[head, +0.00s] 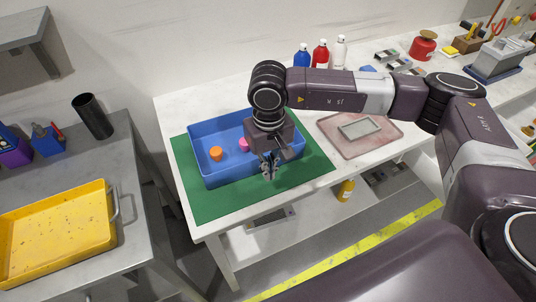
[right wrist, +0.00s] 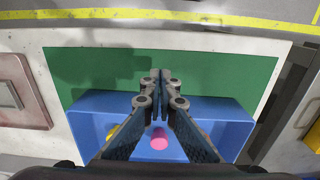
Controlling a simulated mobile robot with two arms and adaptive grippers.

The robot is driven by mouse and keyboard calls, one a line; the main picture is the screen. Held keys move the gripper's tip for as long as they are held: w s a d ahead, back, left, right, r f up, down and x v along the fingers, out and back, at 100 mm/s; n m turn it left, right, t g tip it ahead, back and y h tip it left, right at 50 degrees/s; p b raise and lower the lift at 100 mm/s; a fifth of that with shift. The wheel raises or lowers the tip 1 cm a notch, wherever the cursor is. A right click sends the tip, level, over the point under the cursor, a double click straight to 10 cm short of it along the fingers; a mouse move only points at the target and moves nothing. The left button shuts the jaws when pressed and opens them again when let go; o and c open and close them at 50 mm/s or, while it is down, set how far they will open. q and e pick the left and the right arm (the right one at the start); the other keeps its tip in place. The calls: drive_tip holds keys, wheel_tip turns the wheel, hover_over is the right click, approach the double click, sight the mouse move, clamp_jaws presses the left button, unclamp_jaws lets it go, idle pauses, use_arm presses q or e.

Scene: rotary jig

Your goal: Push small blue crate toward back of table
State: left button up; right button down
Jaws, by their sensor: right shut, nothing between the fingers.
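The small blue crate (head: 195,162) stands on a green mat (head: 205,207) on the white table. It holds an orange piece (head: 216,153) and a pink piece (head: 243,145). My right gripper (head: 269,176) is shut and empty, pointing down at the crate's near long side. In the right wrist view the crate (right wrist: 232,120) lies under the gripper, and the fingertips (right wrist: 160,75) show over the green mat just outside its near wall. I cannot tell whether they touch it. The gripper hides part of the crate. My left gripper is not in view.
A pink tray (head: 390,142) with a grey block (head: 361,128) lies right of the mat. Blue, red and white bottles (head: 320,53) stand at the back edge. Bare white table (head: 215,103) lies behind the crate. A yellow tray (head: 60,230) is on the left-hand bench.

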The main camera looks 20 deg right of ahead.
wheel_tip(320, 180, down, 4)
drive_tip(key=shift+s+r+p, duration=0.1)
drive_tip(key=shift+p, duration=0.4)
drive_tip(key=shift+w+r+p, duration=0.2)
drive_tip(key=shift+w+p, duration=0.3)
drive_tip(key=shift+w, duration=0.75)
drive_tip(key=shift+w+f, duration=0.15)
drive_tip(key=shift+w, duration=0.7)
drive_tip(key=shift+a, duration=0.1)
